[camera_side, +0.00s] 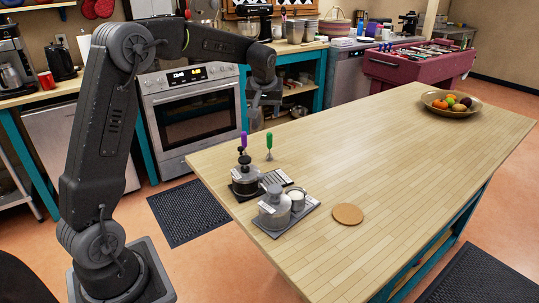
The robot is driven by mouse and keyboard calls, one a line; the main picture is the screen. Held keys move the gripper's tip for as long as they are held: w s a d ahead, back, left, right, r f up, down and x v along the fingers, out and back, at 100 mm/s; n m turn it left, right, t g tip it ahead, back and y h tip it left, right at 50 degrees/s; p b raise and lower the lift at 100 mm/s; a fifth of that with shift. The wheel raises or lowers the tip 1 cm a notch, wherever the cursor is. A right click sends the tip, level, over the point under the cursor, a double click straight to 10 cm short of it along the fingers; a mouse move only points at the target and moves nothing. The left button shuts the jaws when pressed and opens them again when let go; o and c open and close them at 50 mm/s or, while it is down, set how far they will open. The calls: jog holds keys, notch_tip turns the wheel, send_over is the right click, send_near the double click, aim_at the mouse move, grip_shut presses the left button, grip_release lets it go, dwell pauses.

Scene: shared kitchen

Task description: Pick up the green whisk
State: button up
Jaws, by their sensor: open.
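The green whisk (269,142) is a small upright tool with a green handle near the far left edge of the wooden table (420,165). Its lower end is thin and hard to make out. A similar purple-handled tool (244,140) stands just left of it, partly behind a dark pot. My gripper (264,112) is open, points down and appears above the green whisk, apart from it. Its fingers are small and dark against the background, and their depth relative to the whisk is hard to judge.
A dark-lidded pot (245,178) and a grey-lidded pot (274,209) stand close to the whisk, with a small white-filled cup (297,199). A round cork mat (348,214) lies to the right. A fruit bowl (436,106) is farther off. The table's middle is clear.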

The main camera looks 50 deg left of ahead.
aim_at(270, 140)
jog(key=shift+d+x, duration=0.15)
jog(key=shift+x, duration=3.3)
jog(key=shift+d+x, duration=0.2)
jog(key=shift+x, duration=3.25)
jog(key=shift+w+f, duration=0.1)
jog(key=shift+w, duration=0.05)
jog(key=shift+c, duration=0.2)
grip_shut()
